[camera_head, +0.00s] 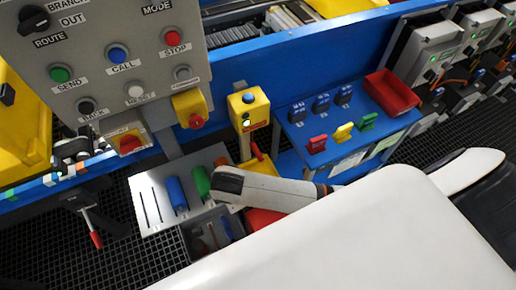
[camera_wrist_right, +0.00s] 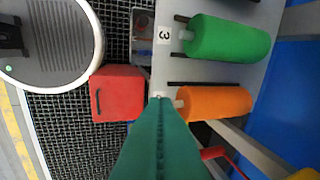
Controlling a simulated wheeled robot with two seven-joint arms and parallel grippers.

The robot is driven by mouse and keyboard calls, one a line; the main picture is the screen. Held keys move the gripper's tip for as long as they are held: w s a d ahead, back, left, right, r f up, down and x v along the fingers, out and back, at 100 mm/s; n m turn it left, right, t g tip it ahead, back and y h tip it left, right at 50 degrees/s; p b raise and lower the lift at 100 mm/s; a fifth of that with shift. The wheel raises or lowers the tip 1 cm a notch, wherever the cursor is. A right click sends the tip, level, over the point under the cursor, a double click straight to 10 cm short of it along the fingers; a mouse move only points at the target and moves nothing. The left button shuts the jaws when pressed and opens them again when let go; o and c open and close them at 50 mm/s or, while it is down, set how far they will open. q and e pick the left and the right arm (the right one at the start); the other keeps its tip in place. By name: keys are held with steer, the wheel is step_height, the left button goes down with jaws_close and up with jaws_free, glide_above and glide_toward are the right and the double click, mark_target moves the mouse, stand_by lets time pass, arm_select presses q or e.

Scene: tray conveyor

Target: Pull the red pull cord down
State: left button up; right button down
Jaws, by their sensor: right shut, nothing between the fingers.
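I cannot single out a red pull cord for certain. In the head view a small red handle (camera_head: 257,150) sits by the yellow post, and a red-gripped lever (camera_head: 97,240) hangs at the lower left. In the right wrist view a red piece (camera_wrist_right: 214,153) with a thin red line shows near the lower edge, right of the fingers. My right gripper (camera_wrist_right: 158,99) has its green fingers together and empty, pointing toward the tool plate beside the orange cylinder. In the head view my white arm hides its fingers. My left gripper is not in view.
A grey plate (camera_head: 151,204) carries blue, green (camera_head: 201,181) and orange (camera_wrist_right: 213,103) cylinders. A red box (camera_wrist_right: 118,93) stands on the dark grating. A button panel (camera_head: 140,62) is at the upper left. A blue stand (camera_head: 296,130) with coloured tags and a red bin (camera_head: 391,92) is at the right.

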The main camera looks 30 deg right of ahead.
mark_target(258, 153)
steer(key=w+d+n+h, duration=0.1)
steer(key=w+d+f+n+h, duration=0.1)
steer(key=w+d+n, duration=0.1)
steer(key=shift+w+d+t, duration=0.15)
steer(key=shift+w+t, duration=0.15)
steer(key=w+d+n+h, duration=0.3)
steer(key=w+d+n, duration=0.1)
steer(key=d, duration=0.3)
steer(key=shift+w+d+t, duration=0.25)
steer(key=shift+w+t, duration=0.05)
steer(key=shift+w, duration=0.35)
steer(key=shift+f, duration=0.1)
steer(key=b+x, duration=0.6)
steer(key=b, duration=0.1)
steer(key=shift+f, duration=0.1)
steer(key=shift+w+d+f+b, duration=0.15)
steer(key=shift+d+f+b, duration=0.15)
steer(key=shift+b, duration=0.35)
steer(key=shift+r, duration=0.1)
